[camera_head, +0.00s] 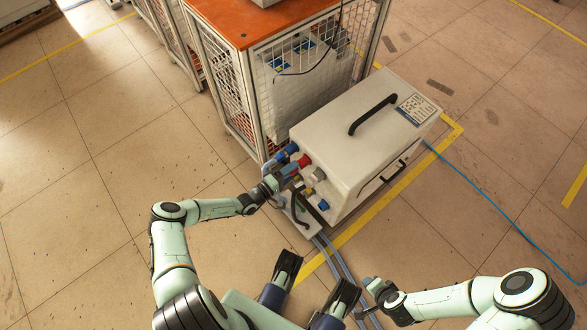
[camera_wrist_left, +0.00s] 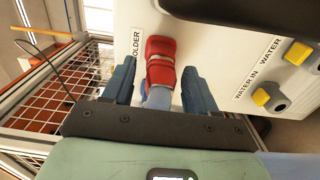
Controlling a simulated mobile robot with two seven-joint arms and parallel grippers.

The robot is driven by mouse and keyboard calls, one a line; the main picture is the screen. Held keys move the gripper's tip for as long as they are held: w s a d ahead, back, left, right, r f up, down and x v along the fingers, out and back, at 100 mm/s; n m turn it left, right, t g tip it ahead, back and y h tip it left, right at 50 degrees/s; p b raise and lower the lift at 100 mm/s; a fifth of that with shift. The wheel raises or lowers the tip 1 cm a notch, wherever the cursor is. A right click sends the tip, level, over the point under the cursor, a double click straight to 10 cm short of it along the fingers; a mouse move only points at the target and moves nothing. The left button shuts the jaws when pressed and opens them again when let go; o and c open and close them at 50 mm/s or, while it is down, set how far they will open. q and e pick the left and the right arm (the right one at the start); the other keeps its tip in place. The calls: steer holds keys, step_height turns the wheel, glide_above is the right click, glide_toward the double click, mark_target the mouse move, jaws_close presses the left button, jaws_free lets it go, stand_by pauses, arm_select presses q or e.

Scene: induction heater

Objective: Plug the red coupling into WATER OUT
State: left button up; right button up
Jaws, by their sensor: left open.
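The red coupling (camera_wrist_left: 161,62) sits at the white panel beside the HOLDER label, with a pale blue hose end below it. It also shows in the head view (camera_head: 304,161). My left gripper (camera_wrist_left: 158,82) is open, with one blue finger on each side of the coupling's lower end and hose; gaps show on both sides. In the head view my left gripper (camera_head: 284,178) is at the heater's front face. A port with a yellow tab (camera_wrist_left: 298,53) is beside a cut-off WATER label; the WATER IN port (camera_wrist_left: 270,97) is below it. My right gripper (camera_head: 374,289) is low, away from the heater; its fingers are unclear.
The white heater box (camera_head: 350,150) has a black top handle. A blue coupling (camera_head: 289,150) is beside the red one. Grey hoses (camera_head: 335,260) run along the floor from a small unit at the heater's front. A mesh cage (camera_head: 222,85) with an orange top stands behind left.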

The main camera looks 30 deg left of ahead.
arm_select(q)
jaws_close()
steer(key=p+v, duration=0.2)
steer(key=v, duration=0.4)
steer(key=shift+p, duration=0.3)
stand_by(0.9)
steer(key=shift+d, duration=0.1)
